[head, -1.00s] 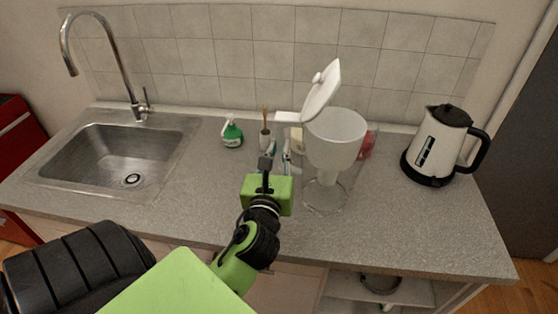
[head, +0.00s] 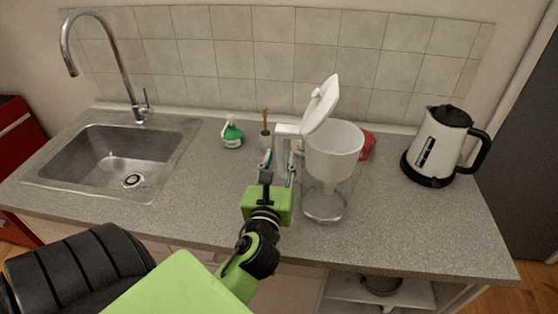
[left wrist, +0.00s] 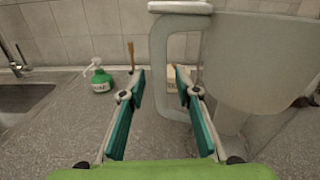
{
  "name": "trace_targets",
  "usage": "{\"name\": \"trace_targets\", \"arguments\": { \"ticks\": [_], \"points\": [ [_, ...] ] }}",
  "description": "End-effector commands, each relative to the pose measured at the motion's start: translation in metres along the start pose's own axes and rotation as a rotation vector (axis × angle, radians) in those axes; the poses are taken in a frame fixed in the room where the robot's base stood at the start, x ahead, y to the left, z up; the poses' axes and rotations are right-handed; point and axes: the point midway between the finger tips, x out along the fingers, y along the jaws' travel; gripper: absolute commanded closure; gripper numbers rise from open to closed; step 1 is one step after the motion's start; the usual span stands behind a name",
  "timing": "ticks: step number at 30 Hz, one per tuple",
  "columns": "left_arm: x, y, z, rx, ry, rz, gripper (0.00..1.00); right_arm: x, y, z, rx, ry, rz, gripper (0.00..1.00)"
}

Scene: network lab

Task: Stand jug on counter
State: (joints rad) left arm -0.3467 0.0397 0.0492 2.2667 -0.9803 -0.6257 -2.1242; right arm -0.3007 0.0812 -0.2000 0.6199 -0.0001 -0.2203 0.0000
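The clear jug (head: 332,160) with a white raised lid (head: 321,103) appears upright on the counter (head: 415,225), right of the middle. Its pale handle (head: 284,132) faces left, toward my left gripper (head: 279,162). In the left wrist view the two teal fingers (left wrist: 158,80) are spread apart, with the handle (left wrist: 158,70) showing in the gap between their tips. Neither finger is seen pressed on it; whether the bar lies between or just beyond the tips is hard to tell. My right gripper is not in view.
A green soap bottle (head: 232,134) and a brush (head: 265,118) stand behind my left gripper. A red item (head: 368,146) is behind the jug. A kettle (head: 440,147) stands at right and a sink (head: 120,160) is at left. The front right of the counter is clear.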

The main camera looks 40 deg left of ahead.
Motion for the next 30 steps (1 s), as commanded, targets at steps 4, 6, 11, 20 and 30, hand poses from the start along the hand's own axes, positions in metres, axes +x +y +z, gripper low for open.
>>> {"name": "trace_targets", "arguments": {
  "ticks": [4, 6, 11, 20, 30],
  "points": [
    [-0.003, 0.0, 0.001, 0.001, 0.001, 0.0, 0.7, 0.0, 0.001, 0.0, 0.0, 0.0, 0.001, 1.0],
    [-0.011, 0.0, 0.0, 0.0, 0.001, -0.001, 0.7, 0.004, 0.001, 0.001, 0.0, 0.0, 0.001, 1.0],
    [-0.044, 0.0, -0.003, -0.001, 0.004, -0.001, 0.7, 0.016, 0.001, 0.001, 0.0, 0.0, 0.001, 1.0],
    [-0.102, 0.001, 0.004, 0.0, 0.003, 0.006, 0.7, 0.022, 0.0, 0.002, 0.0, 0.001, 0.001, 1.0],
    [-0.12, 0.0, 0.003, 0.0, -0.001, 0.001, 0.7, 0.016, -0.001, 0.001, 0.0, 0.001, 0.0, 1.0]
  ]
}}
